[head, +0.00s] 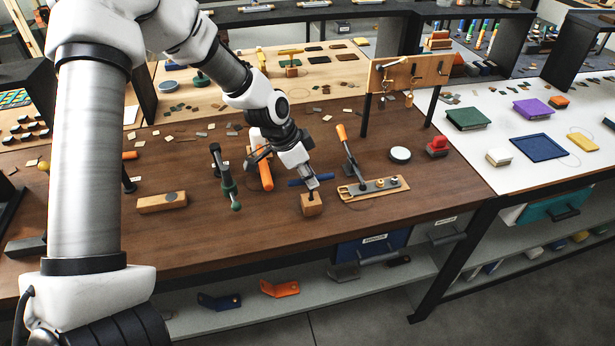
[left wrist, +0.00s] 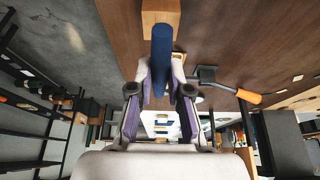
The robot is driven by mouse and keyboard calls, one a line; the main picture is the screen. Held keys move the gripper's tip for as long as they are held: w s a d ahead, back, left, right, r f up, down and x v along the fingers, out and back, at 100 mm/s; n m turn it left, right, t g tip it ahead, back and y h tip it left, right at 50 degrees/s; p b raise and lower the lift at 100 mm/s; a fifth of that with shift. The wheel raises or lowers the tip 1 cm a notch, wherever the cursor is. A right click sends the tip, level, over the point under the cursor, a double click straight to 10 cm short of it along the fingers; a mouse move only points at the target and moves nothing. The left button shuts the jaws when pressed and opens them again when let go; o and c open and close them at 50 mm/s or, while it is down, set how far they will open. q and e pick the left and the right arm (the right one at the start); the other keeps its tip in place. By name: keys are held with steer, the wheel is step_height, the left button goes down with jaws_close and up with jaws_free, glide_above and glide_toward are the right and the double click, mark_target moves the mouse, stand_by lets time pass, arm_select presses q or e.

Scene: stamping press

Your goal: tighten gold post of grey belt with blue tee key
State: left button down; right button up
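The blue tee key (head: 297,183) has its blue crossbar level over a small wooden block (head: 311,206) on the brown bench. Its shaft is hidden. My left gripper (head: 312,182) is at the crossbar from above. In the left wrist view the blue crossbar (left wrist: 162,48) lies between the fingertips (left wrist: 162,75), which appear closed on its sides. To the right, a grey strip, which looks like the grey belt (head: 370,187), lies on a wooden base. Small gold posts (head: 394,182) stand toward its right end. My right gripper is not in view.
An orange-handled lever (head: 347,147) stands at the strip's left end. A green-handled tool (head: 227,180) and a wooden block (head: 162,202) are to the left. A white disc (head: 400,154) and red button (head: 437,147) are to the right. A wooden rack (head: 410,72) stands behind.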

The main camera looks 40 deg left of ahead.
arm_select(q)
steer(key=shift+s+r+p, duration=0.1)
steer(key=shift+r+p, duration=1.75)
steer(key=shift+r, duration=0.3)
steer(key=shift+f, duration=0.1)
steer(key=shift+w, duration=0.2)
